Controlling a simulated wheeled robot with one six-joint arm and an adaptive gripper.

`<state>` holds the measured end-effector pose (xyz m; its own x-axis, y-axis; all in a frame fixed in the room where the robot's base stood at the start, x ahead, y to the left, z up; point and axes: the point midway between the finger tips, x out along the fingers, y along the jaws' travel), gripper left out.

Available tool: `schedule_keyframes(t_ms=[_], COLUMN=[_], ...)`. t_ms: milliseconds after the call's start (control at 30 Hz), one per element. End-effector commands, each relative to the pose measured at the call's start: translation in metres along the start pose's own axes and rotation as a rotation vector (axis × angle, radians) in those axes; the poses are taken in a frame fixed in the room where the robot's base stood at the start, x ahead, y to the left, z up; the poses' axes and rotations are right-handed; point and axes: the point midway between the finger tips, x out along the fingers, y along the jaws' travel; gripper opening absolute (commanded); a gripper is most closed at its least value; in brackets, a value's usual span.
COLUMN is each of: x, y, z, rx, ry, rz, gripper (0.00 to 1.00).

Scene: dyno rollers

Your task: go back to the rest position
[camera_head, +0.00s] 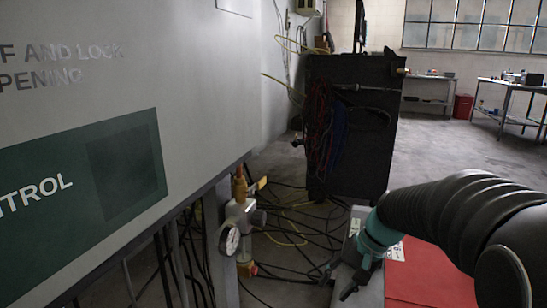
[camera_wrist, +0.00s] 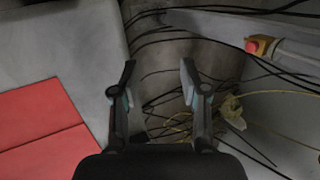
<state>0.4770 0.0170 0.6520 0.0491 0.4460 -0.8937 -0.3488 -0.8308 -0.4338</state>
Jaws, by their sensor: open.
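My gripper (camera_wrist: 157,77) is open and empty in the wrist view, its two fingers apart above the floor and loose cables. In the head view my arm reaches in from the right edge. My gripper (camera_head: 338,285) shows there low at the centre right, beside the edge of a grey surface with red panels (camera_head: 432,272). Nothing is between the fingers.
A large control cabinet (camera_head: 95,165) fills the left. Beside it stand a valve with a gauge (camera_head: 229,240) and a red button (camera_wrist: 252,46). A dark cabinet hung with cables (camera_head: 350,125) stands behind. Cables cover the floor. Open floor lies at back right.

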Motion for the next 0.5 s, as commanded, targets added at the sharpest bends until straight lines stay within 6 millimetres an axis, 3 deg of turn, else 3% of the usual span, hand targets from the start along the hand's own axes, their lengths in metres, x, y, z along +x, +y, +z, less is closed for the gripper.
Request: schedule_keyframes(t_ms=[100, 500], x=[-0.007, -0.032], y=[0.018, 0.064], z=[0.030, 0.110], rx=[-0.060, -0.293], ry=[0.077, 0.317], rz=[0.110, 0.361], gripper=[0.45, 0.45])
